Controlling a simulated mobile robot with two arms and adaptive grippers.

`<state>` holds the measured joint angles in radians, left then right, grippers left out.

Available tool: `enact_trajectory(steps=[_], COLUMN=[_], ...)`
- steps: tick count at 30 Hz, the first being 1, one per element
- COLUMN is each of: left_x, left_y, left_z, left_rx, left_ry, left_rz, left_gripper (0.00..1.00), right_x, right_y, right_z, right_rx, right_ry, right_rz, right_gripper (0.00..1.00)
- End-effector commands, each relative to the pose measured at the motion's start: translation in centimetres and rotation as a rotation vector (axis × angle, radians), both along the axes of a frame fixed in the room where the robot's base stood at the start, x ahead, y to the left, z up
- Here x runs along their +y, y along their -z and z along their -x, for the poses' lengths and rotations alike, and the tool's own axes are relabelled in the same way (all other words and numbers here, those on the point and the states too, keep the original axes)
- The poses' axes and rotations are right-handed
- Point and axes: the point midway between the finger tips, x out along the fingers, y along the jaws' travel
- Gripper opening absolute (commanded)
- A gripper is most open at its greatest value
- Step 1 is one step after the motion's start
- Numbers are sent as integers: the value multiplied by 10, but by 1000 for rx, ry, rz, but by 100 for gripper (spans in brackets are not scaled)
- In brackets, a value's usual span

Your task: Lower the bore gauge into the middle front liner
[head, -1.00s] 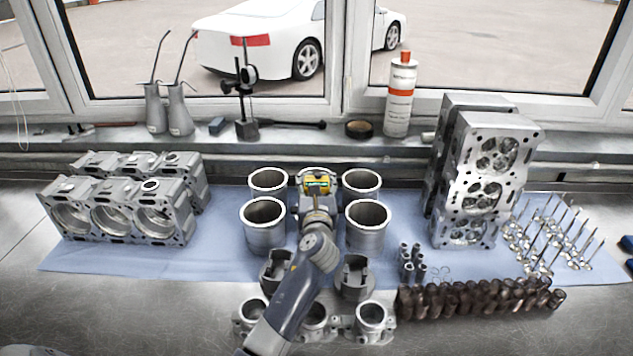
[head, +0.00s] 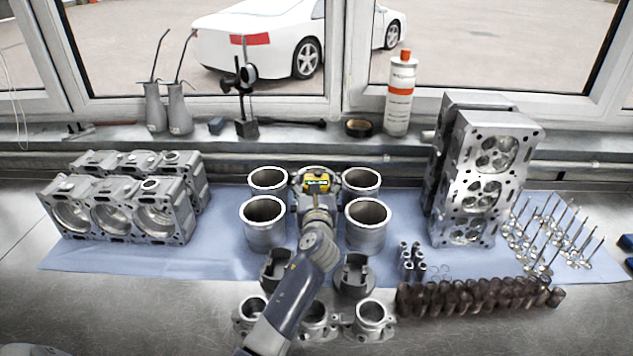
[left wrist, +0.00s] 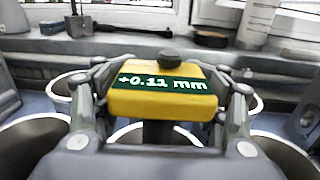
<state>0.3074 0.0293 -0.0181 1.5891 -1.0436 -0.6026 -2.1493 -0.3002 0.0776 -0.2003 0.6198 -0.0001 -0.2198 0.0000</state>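The bore gauge, with a yellow body (head: 316,183) and a green display, is held upright in my left gripper (head: 316,190). In the left wrist view the gauge (left wrist: 165,100) reads +0.11 mm and both fingers of the gripper (left wrist: 163,100) press its sides. Its stem goes down behind the body, and its lower end is hidden. The middle front liner is mostly hidden by my gripper in the head view. In the left wrist view a pale rim (left wrist: 190,136), likely this liner's, shows beneath the gauge. I cannot tell how deep the stem sits. My right gripper is not in view.
The front left liner (head: 263,236) and front right liner (head: 367,238) stand close on either side of my gripper. Back liners (head: 268,177) stand behind. Pistons (head: 354,278) stand in front, and cylinder heads (head: 478,195) stand to the right.

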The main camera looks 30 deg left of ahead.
Motion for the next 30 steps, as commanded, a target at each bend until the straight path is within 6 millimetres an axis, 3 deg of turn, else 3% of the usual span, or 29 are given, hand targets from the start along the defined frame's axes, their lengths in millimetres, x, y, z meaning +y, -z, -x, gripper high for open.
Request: enact_trajectory(steps=[14, 30], left_x=[-4, -50], left_y=[2, 3], left_z=[6, 91], left_rx=[3, 3], left_ry=[1, 1], left_rz=[1, 1], left_gripper=[71, 71], right_x=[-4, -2], right_y=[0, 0], right_z=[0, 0], right_rx=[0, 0], right_ry=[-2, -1], right_rz=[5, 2], right_gripper=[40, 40])
